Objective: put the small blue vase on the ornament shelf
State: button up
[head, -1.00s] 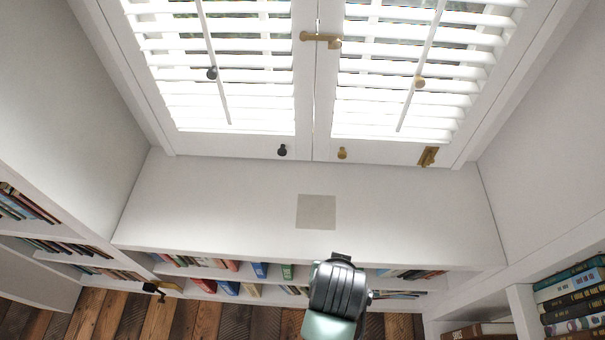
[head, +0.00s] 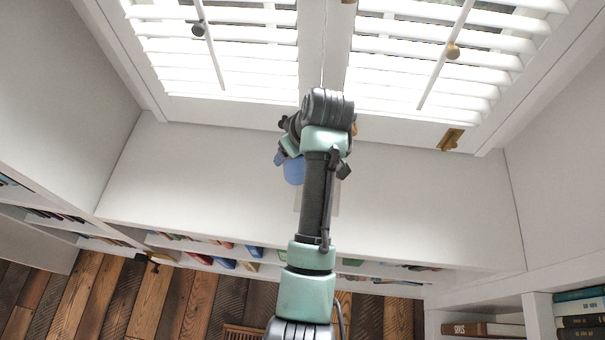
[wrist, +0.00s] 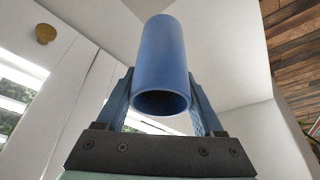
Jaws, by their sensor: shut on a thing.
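The small blue vase (head: 293,172) shows beside my forearm in the head view, above the white ledge under the window. The wrist view shows it as a plain blue cylinder (wrist: 163,60) with its open end toward the camera. My gripper (wrist: 161,82) is shut on the vase, one finger on each side. In the head view my gripper (head: 284,156) is partly hidden by my wrist. The white ledge (head: 200,185) carries a flat grey square (head: 334,205), largely covered by my arm. I cannot tell whether this ledge is the ornament shelf.
White louvred shutters (head: 225,75) stand behind the ledge, with a brass latch (head: 451,139) at right. The ledge is bare to both sides of my arm.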

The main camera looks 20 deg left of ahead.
aim_at(294, 170)
notch_tip(294, 170, down, 8)
jog(key=shift+r, duration=0.2)
jog(key=shift+b, duration=0.3)
jog(key=shift+f, duration=0.15)
jog(key=o, duration=1.5)
